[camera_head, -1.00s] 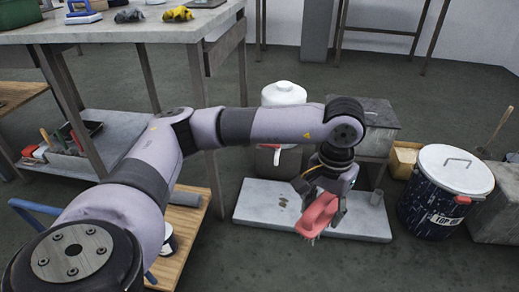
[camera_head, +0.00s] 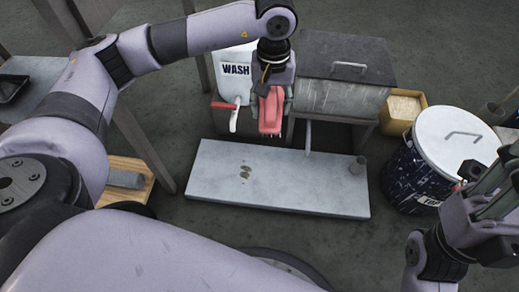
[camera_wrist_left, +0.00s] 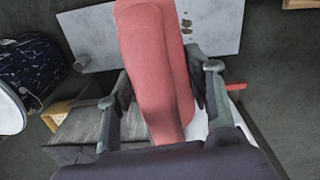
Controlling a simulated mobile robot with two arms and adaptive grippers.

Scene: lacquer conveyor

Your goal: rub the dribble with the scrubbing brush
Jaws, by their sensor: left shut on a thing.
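The dribble (camera_head: 245,172) is a few small brown spots on the left half of a pale grey slab (camera_head: 305,195) low on the floor. It also shows near the top of the left wrist view (camera_wrist_left: 187,30). My left gripper (camera_head: 270,92) is shut on the red scrubbing brush (camera_head: 271,115), whose pale bristles show at its lower end. In the left wrist view the brush (camera_wrist_left: 158,70) lies between the two fingers. The brush hangs beyond the slab's back edge, apart from the dribble. My right gripper (camera_head: 478,190) is at the right edge; its jaw opening is unclear.
A white container marked WASH (camera_head: 236,70) with a red-and-white tap stands behind the slab. A grey lidded box (camera_head: 345,70) is right of it. A dark blue bin (camera_head: 405,175) with a white lid is farther right.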

